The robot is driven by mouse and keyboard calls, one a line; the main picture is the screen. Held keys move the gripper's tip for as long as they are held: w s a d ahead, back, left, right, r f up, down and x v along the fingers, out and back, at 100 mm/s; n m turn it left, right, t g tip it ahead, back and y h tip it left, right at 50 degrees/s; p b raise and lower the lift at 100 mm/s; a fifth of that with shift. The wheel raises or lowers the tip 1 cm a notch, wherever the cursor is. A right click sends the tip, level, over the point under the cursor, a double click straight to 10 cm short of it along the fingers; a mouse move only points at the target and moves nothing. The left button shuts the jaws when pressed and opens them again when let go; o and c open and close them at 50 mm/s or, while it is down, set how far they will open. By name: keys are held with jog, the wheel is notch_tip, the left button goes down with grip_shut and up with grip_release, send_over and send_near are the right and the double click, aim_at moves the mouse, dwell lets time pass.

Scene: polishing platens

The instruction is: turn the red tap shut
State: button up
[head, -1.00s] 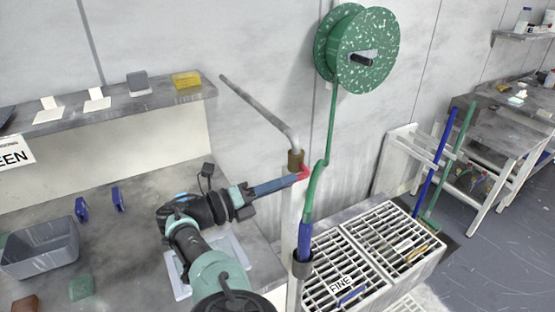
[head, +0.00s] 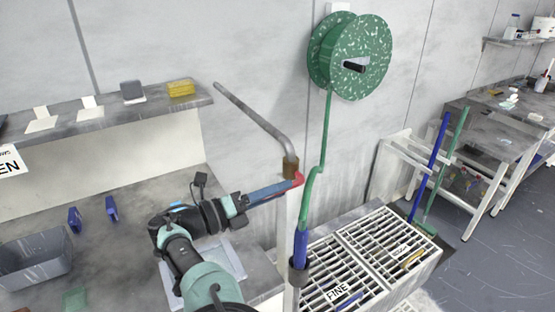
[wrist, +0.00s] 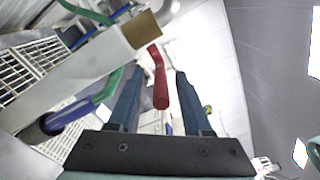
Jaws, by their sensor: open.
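The red tap (head: 298,179) sits on top of a white post (head: 288,230), just below a brass fitting (head: 290,167) with a grey pipe. In the wrist view the red tap lever (wrist: 159,82) points toward the camera, between the two blue fingers. My gripper (head: 291,185) reaches the tap from the left in the head view. In the wrist view my gripper (wrist: 156,82) is open, with a finger on each side of the lever and visible gaps. The far side of the tap is hidden by the fingers in the head view.
A green hose (head: 325,140) runs from a reel (head: 350,57) down close beside the tap, into a blue nozzle (head: 301,245). A grated sink (head: 370,250) stands to the right. A shelf (head: 100,115) and a grey bin (head: 35,260) are at left.

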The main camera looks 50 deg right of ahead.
jog(key=b+v, duration=0.3)
jog(key=v, duration=0.9)
jog(key=shift+a+b, duration=0.25)
jog(key=shift+b, duration=0.05)
jog(key=shift+r, duration=0.1)
jog(key=shift+w, duration=0.15)
